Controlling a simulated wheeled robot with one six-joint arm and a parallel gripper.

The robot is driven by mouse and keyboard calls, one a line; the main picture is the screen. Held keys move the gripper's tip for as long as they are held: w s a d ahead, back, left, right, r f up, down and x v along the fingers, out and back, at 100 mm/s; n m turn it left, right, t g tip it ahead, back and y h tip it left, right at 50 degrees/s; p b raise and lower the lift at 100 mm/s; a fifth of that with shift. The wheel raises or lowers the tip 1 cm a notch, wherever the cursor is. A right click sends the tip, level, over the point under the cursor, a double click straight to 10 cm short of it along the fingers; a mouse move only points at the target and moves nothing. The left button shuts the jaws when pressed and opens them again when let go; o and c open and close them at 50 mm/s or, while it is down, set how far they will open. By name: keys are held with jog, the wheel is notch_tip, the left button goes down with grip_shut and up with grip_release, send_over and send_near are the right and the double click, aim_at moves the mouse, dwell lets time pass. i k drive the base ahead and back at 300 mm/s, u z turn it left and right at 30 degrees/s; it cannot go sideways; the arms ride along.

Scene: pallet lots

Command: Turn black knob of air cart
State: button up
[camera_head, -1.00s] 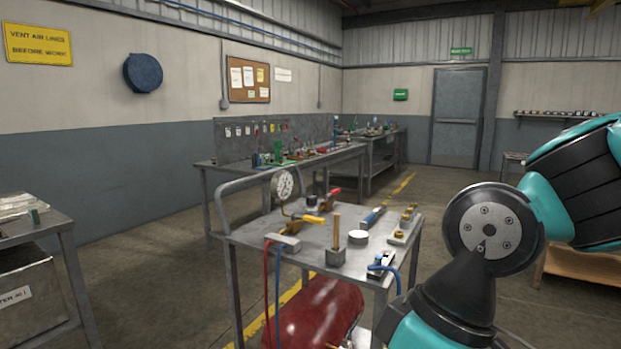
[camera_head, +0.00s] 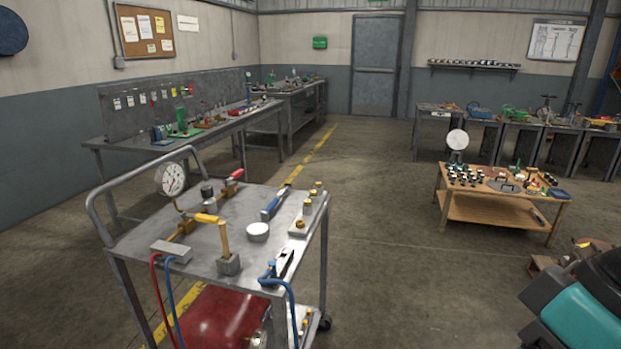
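The air cart (camera_head: 205,262) stands at the front left, a grey metal cart with a bent tube handle and a red tank (camera_head: 222,318) on its lower level. A small black knob (camera_head: 207,190) sits on a grey fitting on the cart top, right of the round white gauge (camera_head: 171,180). A red-handled valve and a yellow-handled valve (camera_head: 207,218) are close to the knob. Only a teal and black part of my arm shows at the bottom right, well away from the cart. My gripper is out of view.
A white round lid (camera_head: 258,231), a blue-handled tool (camera_head: 274,205), a wooden-handled block (camera_head: 228,263) and a brass fitting strip (camera_head: 302,226) share the cart top. Red and blue hoses hang at the front. A wooden table (camera_head: 500,209) stands right; open floor lies between.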

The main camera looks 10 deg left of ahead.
aim_at(207, 191)
jog(key=z, duration=0.55)
jog(key=i, duration=2.1)
jog(key=u, duration=3)
jog(key=i, duration=0.5)
jog(key=z, duration=0.05)
